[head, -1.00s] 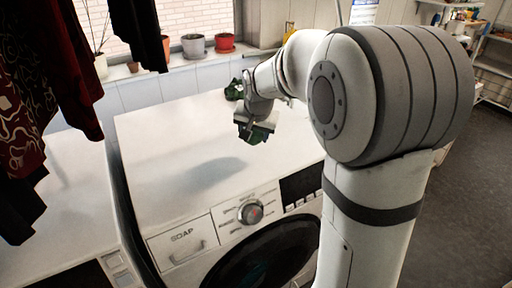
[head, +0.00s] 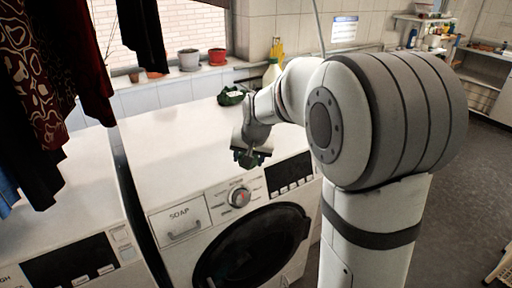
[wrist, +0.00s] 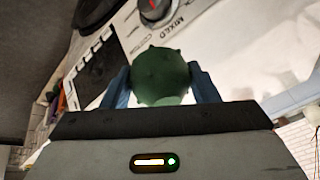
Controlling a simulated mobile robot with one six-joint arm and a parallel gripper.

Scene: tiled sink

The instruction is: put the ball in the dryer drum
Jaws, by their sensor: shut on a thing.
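My gripper (head: 250,158) is shut on a dark green ball (wrist: 160,77), with a blue finger on each side of it in the wrist view. In the head view the ball (head: 251,161) shows small below the jaws, above the front part of the white dryer's top (head: 185,150). The dryer's round dark front (head: 258,243) is below and in front of the gripper.
A dark green object (head: 232,96) lies at the back of the dryer's top. Another white machine (head: 75,205) stands at the left, under hanging clothes (head: 50,100). Pots (head: 189,60) line the windowsill. The dryer's top is mostly bare. Dark floor (head: 455,190) is free at the right.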

